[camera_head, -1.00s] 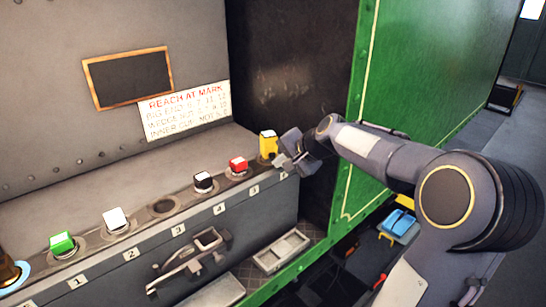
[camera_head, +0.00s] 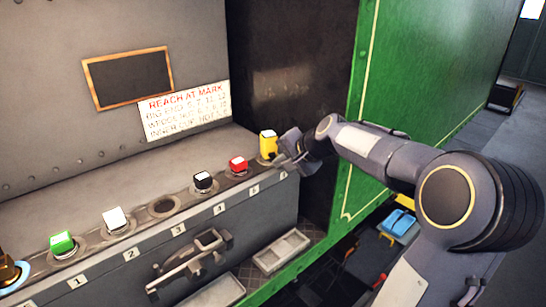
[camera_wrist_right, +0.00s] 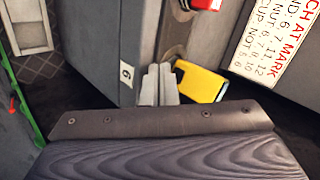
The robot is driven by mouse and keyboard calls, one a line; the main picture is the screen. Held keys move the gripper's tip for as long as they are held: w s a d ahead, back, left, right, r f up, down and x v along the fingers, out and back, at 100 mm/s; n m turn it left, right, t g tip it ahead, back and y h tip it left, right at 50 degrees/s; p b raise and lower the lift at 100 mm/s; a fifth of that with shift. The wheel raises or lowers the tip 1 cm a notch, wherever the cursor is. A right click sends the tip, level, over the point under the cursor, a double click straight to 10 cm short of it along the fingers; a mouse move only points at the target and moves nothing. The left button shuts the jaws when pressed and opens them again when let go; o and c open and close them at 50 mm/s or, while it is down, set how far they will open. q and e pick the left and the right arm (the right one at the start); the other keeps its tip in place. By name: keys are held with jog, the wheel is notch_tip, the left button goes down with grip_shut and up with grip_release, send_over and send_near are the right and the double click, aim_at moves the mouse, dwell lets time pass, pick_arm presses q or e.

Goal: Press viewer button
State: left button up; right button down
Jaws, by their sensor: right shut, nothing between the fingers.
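A row of coloured blocks or buttons sits on the grey ledge: green (camera_head: 62,242), white (camera_head: 116,219), black (camera_head: 203,181), red (camera_head: 238,165) and yellow (camera_head: 268,145). I cannot tell which one is the viewer button. My right gripper (camera_head: 284,163) is shut and empty, just right of the yellow block at the ledge's far end. In the right wrist view the shut fingers (camera_wrist_right: 158,84) are close beside the yellow block (camera_wrist_right: 202,84), near the label 6 (camera_wrist_right: 126,76); I cannot tell whether they touch. My left gripper is not in view.
A dark framed board (camera_head: 128,78) and a "REACH AT MARK" sign (camera_head: 185,111) are on the wall behind. An empty round socket (camera_head: 163,206) shows between white and black. A handle (camera_head: 190,262) and a tray (camera_head: 282,251) are below. The green panel (camera_head: 430,90) stands right.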

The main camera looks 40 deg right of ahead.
jog(key=shift+w, duration=0.15)
dwell(0.3)
jog(key=shift+w+d, duration=0.1)
jog(key=shift+w, duration=0.2)
jog(key=shift+w+d+p, duration=0.1)
jog(key=shift+w+p, duration=0.3)
jog(key=shift+w, duration=0.05)
dwell(0.5)
jog(key=shift+s, duration=0.1)
jog(key=shift+s+b, duration=0.3)
jog(key=shift+s+a, duration=0.2)
jog(key=shift+s, duration=0.3)
